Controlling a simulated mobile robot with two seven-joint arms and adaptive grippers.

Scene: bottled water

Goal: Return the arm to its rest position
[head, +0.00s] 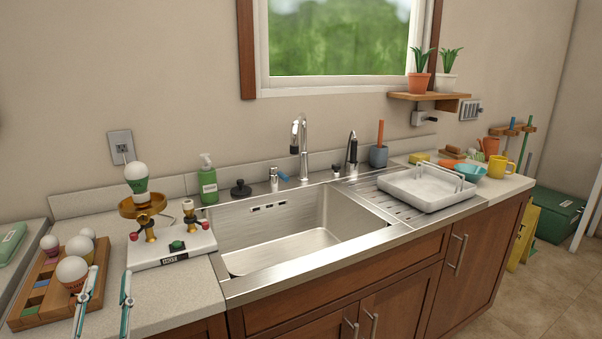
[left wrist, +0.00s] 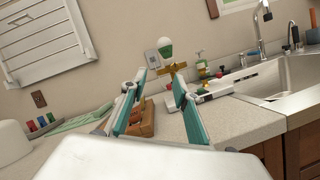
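My left gripper (head: 109,270) is at the lower left of the head view, with two teal and white fingers apart and nothing between them. It is in front of the white counter, beside the wooden bulb tray (head: 32,312). In the left wrist view its fingers (left wrist: 157,78) also stand apart and empty, with the counter and wall beyond. The rest of the left arm is out of the head view. My right gripper is in neither view.
Several bulbs (head: 72,268) stand in the tray. A white test stand (head: 150,256) holds a green and white bulb (head: 137,176). To its right are a steel sink (head: 290,237), a green soap bottle (head: 208,182) and a white dish tray (head: 425,195). The sink basin is empty.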

